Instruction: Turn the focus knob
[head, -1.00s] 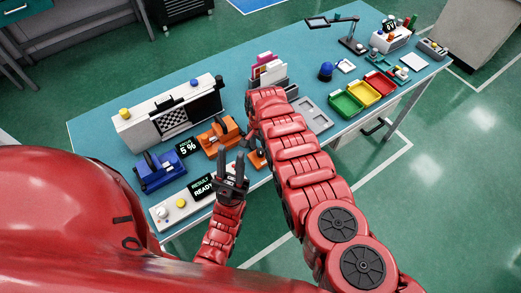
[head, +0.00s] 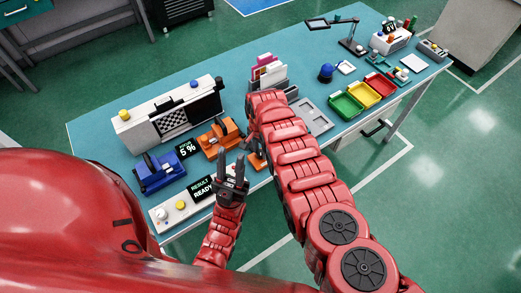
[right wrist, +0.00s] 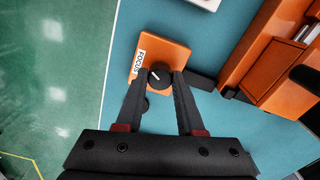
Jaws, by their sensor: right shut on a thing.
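The black focus knob (right wrist: 160,76) with a white pointer line sits on a small orange box (right wrist: 172,50) labelled FOCUS in the right wrist view. My right gripper (right wrist: 164,74) is shut on the knob, one finger on each side of it. In the head view the orange focus box (head: 256,160) is partly hidden by my right arm, and the right fingertips are hard to make out. My left gripper (head: 234,166) is open and empty, in front of the table's near edge by the READY display. A small display (head: 187,148) reads 5 %.
A white unit with a checkered target (head: 172,119) stands at the back left. A blue device (head: 160,173) and an orange device (head: 219,138) stand in front of it. A RESULT READY panel (head: 203,189) lies near the front edge. Green, yellow and red trays (head: 347,106) are on the right.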

